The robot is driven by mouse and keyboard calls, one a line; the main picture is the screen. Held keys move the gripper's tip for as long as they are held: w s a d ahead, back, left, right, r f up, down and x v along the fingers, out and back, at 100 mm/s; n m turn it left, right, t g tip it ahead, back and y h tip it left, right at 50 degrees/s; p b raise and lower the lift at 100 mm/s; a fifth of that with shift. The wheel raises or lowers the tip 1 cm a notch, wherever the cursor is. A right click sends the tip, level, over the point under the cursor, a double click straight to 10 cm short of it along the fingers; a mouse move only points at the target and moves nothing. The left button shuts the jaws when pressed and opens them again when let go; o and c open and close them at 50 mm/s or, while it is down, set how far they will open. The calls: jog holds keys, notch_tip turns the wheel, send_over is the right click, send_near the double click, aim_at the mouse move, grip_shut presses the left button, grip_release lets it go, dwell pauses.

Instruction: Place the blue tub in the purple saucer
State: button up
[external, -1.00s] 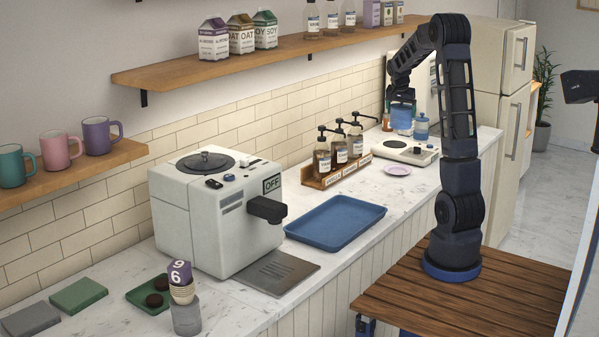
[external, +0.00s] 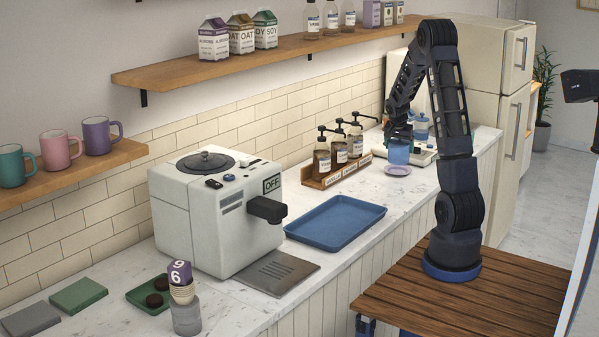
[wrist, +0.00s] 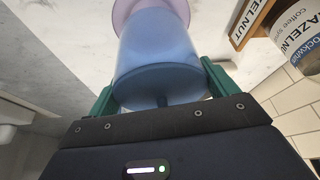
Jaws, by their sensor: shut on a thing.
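The blue tub (external: 398,153) is held upright in my gripper (external: 398,138), just above or at the purple saucer (external: 397,171). In the wrist view the tub (wrist: 158,62) fills the space between the green fingers of my gripper (wrist: 160,92), which are shut on its sides. Part of the saucer (wrist: 128,8) shows beyond the tub's far end in the wrist view. I cannot tell whether the tub's bottom touches the saucer.
A rack of pump syrup bottles (external: 338,152) stands just left of the saucer. A white appliance (external: 425,155) and a blue jar (external: 421,127) are behind my gripper. A blue tray (external: 336,222) lies nearer on the counter. The counter's front edge is to the right.

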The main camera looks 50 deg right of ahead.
aim_at(399, 153)
jog(key=shift+f, duration=1.7)
jog(key=shift+f, duration=0.1)
jog(key=o, duration=1.1)
